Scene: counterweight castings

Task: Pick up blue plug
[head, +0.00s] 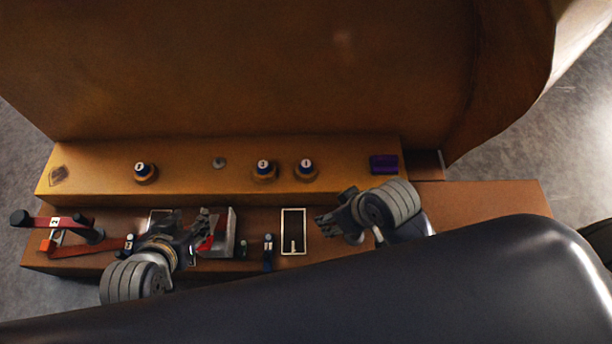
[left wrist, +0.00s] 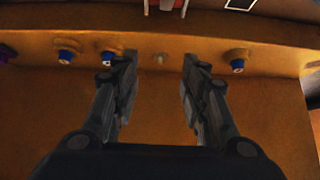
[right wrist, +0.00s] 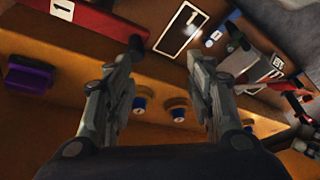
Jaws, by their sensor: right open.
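Three blue plugs with numbered white tops stand in the ochre casting's ledge: a left one (head: 145,171), a middle one (head: 263,168) and a right one (head: 306,168). The left wrist view shows a blue plug (left wrist: 237,65) right of the fingers and two to the left. My left gripper (head: 192,221) is open and empty in front of the ledge, between the left and middle plugs. My right gripper (head: 334,208) is open and empty, in front and to the right of the right plug. The right wrist view shows two plugs (right wrist: 139,104) (right wrist: 179,113) between its fingers.
A grey round piece (head: 218,162) sits in the ledge between plugs. A purple block (head: 384,165) lies at the ledge's right end. The lower shelf holds a framed dark panel (head: 293,231), a small blue item (head: 268,252), a metal bracket (head: 225,245) and a red-handled part (head: 62,222).

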